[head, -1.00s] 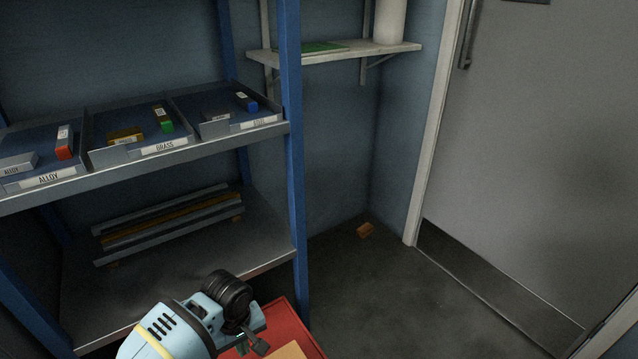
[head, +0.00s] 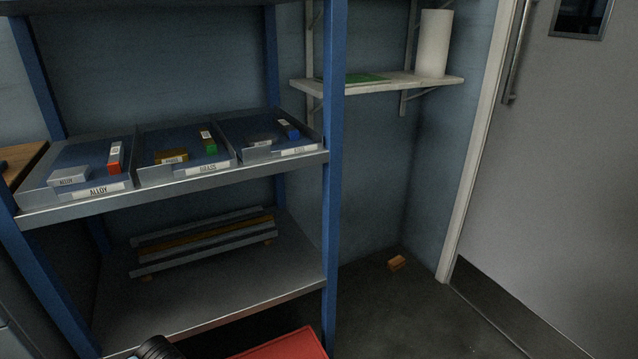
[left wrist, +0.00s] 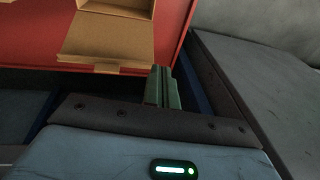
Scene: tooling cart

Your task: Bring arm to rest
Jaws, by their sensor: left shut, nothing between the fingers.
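In the left wrist view my left gripper (left wrist: 163,88) is shut and empty, its greenish fingers pressed together. It points toward the red surface (left wrist: 35,35) and sits just below an open cardboard box (left wrist: 112,35), apart from it as far as I can tell. In the head view only a dark, rounded part of my arm shows at the bottom edge, left of the red cart top (head: 282,346); the gripper itself is out of that view. My right gripper is in neither view.
A blue-post rack stands ahead with labelled trays, alloy (head: 107,190), brass (head: 205,169) and a third (head: 296,151), holding small blocks. Long bars (head: 205,240) lie on its lower shelf. A wall shelf (head: 380,84) and a door (head: 570,180) are right. A small orange-brown block (head: 397,262) lies on open floor.

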